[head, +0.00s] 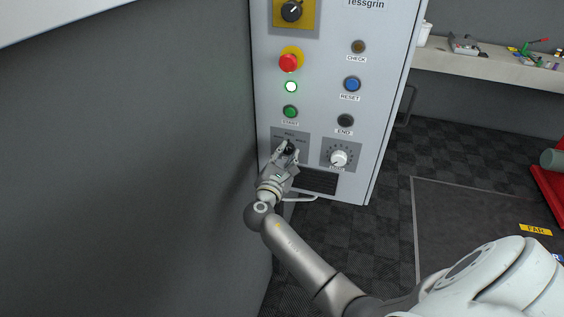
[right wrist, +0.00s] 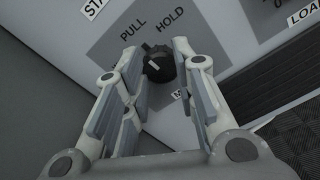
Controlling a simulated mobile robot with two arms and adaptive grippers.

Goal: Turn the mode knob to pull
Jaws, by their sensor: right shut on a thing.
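The mode knob (head: 290,147) is a black rotary knob on a dark grey plate, low on the light grey control cabinet. In the right wrist view the knob (right wrist: 159,66) sits between my fingertips. The plate reads PULL at upper left of the knob and HOLD at upper right; a third label below is partly hidden by a finger. A small pale mark shows on the knob, but I cannot tell for sure which label it points to. My right gripper (right wrist: 157,55) is shut on the knob. My left gripper is not in view.
A white dial (head: 338,157) sits right of the mode knob. Above are a green start button (head: 290,111), a lit lamp (head: 291,87) and a red emergency stop (head: 289,62). A dark grey wall (head: 130,160) stands close on the left. A bench (head: 490,68) is at back right.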

